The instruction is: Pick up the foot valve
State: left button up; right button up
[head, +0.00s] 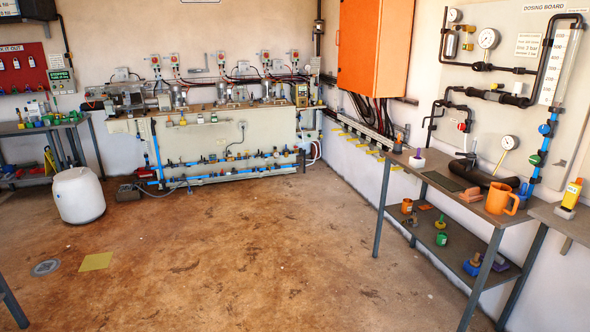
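Neither of my grippers shows in the head view. I cannot tell for sure which thing is the foot valve; at this size no small part is clearly one. Small coloured fittings lie on the lower shelf of the right-hand bench, among them a green piece (440,239) and a blue and yellow piece (472,265). More small coloured parts stand on the left-hand table (48,127). Small blue, green and yellow fittings also sit along the pipe rack (235,171) at the back wall.
The right-hand bench (437,205) carries an orange jug (502,198), a dark mat and a black curved pipe. A yellow bottle (571,193) stands further right. A white drum (78,195) stands on the floor at left. The middle of the brown floor (240,250) is clear.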

aim_at(397, 149)
jog(key=i+j+u, duration=0.1)
jog(key=i, duration=1)
jog(key=i+j+u, duration=0.15)
jog(key=i, duration=0.95)
jog(key=i+l+z, duration=0.3)
jog(key=i+z, duration=0.15)
jog(key=i, duration=0.4)
jog(key=i+z, duration=0.45)
jog(key=i, duration=0.4)
jog(key=i+j+z, duration=0.3)
jog(key=i+z, duration=0.15)
jog(key=i, duration=0.4)
jog(key=i+z, duration=0.15)
jog(key=i, duration=0.45)
jog(key=i+j+z, duration=0.2)
jog(key=i, duration=0.35)
jog(key=i+l, duration=0.05)
jog(key=l, duration=0.05)
